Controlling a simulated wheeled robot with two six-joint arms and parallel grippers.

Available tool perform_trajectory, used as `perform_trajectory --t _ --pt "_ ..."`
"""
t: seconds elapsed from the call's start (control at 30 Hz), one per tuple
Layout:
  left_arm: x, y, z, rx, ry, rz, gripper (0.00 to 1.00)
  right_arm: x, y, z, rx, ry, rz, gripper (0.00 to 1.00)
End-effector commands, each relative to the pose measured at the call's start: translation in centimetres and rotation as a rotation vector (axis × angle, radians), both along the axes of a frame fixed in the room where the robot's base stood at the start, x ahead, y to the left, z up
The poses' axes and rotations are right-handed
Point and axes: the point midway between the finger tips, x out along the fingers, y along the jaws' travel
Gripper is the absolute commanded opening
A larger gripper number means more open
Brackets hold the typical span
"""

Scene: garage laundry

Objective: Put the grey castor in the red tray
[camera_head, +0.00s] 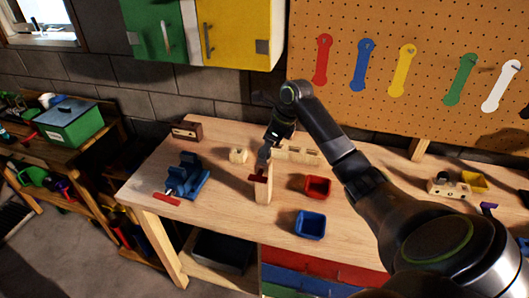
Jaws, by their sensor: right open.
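The red tray (318,187) sits on the workbench right of the middle, and it looks empty. My right gripper (264,160) reaches down from the upper right, left of and a little behind the red tray. It is open, close above or behind an upright wooden piece with a red part on top (263,188). I cannot make out the grey castor; it may be hidden by the gripper or too small to tell from it. My left gripper is not in view.
A blue tray (310,226) stands in front of the red one. A blue vise (185,177) stands at the left.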

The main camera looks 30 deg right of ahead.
Motion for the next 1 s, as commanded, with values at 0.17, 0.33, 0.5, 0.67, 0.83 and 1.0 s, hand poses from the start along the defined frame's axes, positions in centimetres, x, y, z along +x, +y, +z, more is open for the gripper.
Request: perform_trajectory --t 0.17,0.33,0.5,0.67,0.83,1.0 --pt "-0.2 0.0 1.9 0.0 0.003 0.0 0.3 0.7 0.7 -2.0 0.004 0.006 0.0 0.51" --pt "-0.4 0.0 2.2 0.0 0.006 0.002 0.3 1.2 1.1 -3.7 0.001 0.003 0.001 0.51" --pt "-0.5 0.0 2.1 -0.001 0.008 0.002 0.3 1.3 1.1 -3.9 0.0 0.001 0.0 0.51" --pt "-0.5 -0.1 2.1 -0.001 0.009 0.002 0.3 1.3 1.1 -3.9 0.0 0.001 0.0 0.39" --pt "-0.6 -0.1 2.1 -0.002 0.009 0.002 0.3 1.2 1.0 -3.9 0.0 0.001 0.0 0.17" --pt "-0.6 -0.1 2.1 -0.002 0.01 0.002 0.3 1.3 1.0 -3.8 0.0 0.0 0.001 0.0"
